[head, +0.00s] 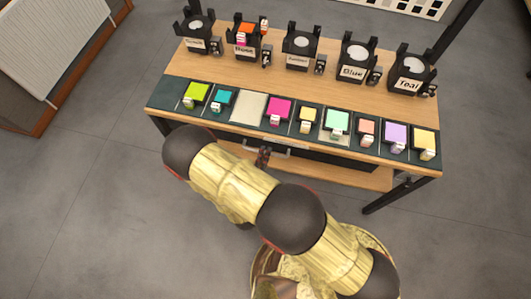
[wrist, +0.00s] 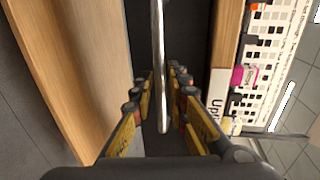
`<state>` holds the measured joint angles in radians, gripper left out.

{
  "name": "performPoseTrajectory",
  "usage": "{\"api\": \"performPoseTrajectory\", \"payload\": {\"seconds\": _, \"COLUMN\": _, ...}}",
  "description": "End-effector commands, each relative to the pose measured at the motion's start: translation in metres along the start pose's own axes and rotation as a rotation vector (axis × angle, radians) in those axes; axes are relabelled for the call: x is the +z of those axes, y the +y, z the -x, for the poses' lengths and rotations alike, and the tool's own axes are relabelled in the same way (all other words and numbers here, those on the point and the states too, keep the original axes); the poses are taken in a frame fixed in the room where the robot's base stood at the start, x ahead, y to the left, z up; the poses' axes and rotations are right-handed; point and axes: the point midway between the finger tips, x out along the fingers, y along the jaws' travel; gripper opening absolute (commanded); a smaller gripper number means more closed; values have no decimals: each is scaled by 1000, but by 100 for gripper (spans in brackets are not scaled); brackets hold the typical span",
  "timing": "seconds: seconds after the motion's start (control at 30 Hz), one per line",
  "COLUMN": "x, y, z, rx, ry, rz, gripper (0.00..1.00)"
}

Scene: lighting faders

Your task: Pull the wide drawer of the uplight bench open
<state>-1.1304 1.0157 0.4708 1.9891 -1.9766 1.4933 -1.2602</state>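The uplight bench (head: 190,65) has a wooden top, and under its front edge is a dark drawer front (head: 325,160) with a silver bar handle (head: 285,154). The drawer looks flush with the bench. In the wrist view the handle (wrist: 159,60) runs lengthwise between the two fingers of my gripper (wrist: 161,95), with a gap on each side. My gripper is open around the bar. In the head view my gripper (head: 263,157) is at the handle, and my arm hides part of the drawer's left side.
A row of coloured filter squares (head: 279,111) lies along the bench's front, and several black lamp holders (head: 300,48) stand behind. A wooden lower shelf (head: 350,177) spans beneath the drawer. A white radiator (head: 50,40) is at the far left. The floor in front is clear.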

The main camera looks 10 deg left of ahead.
Motion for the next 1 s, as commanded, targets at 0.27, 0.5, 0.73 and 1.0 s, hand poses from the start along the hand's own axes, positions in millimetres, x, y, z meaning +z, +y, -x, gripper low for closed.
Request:
{"api": "performPoseTrajectory", "payload": {"seconds": 0.27, "x": 0, "y": 0, "z": -12, "rx": 0, "ry": 0, "rz": 0, "gripper": 16}}
{"api": "performPoseTrajectory", "payload": {"seconds": 0.5, "x": 0, "y": 0, "z": -12, "rx": 0, "ry": 0, "rz": 0, "gripper": 13}}
{"api": "performPoseTrajectory", "payload": {"seconds": 0.73, "x": 0, "y": 0, "z": -11, "rx": 0, "ry": 0, "rz": 0, "gripper": 0}}
{"api": "performPoseTrajectory", "payload": {"seconds": 1.0, "x": 0, "y": 0, "z": -11, "rx": 1, "ry": 0, "rz": 0, "gripper": 0}}
